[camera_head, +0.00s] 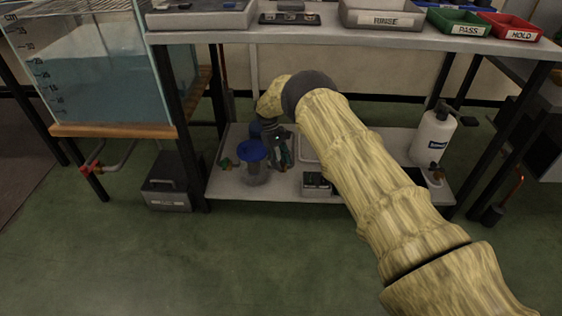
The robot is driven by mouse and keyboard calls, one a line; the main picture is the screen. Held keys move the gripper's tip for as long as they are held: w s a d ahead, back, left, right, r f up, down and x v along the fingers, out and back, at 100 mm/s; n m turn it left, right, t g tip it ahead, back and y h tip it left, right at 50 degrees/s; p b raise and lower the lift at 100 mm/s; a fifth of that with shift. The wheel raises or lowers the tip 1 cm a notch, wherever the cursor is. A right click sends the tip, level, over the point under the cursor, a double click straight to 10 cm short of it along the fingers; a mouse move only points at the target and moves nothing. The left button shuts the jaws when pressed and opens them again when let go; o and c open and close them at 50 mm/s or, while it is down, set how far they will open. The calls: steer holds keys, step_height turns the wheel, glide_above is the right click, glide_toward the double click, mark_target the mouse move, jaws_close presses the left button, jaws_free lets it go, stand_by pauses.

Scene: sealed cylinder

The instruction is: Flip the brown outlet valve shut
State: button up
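A clear cylinder with a blue lid (253,152) stands on the lower shelf, left of centre. A small green and brownish fitting (227,163) shows at its left side. My gripper (281,162) points down close to the cylinder's right side, partly in front of the things behind it. Its fingers are small and dark, so I cannot tell their opening or whether they touch anything. A teal-green part (288,157) shows beside the fingers. I cannot make out a brown valve handle on the cylinder's right side; the gripper covers that area.
The upper shelf (330,38) lies close above my arm, with trays on it. Small grey boxes (316,183) sit right of the gripper. A white jug (433,137) with a small brown-orange fitting (434,167) stands at the shelf's right. A water tank (100,90) with a red valve (92,168) is left.

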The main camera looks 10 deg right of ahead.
steer(key=shift+r, duration=0.1)
steer(key=v, duration=1.1)
steer(key=shift+w+r, duration=0.2)
steer(key=shift+r, duration=0.2)
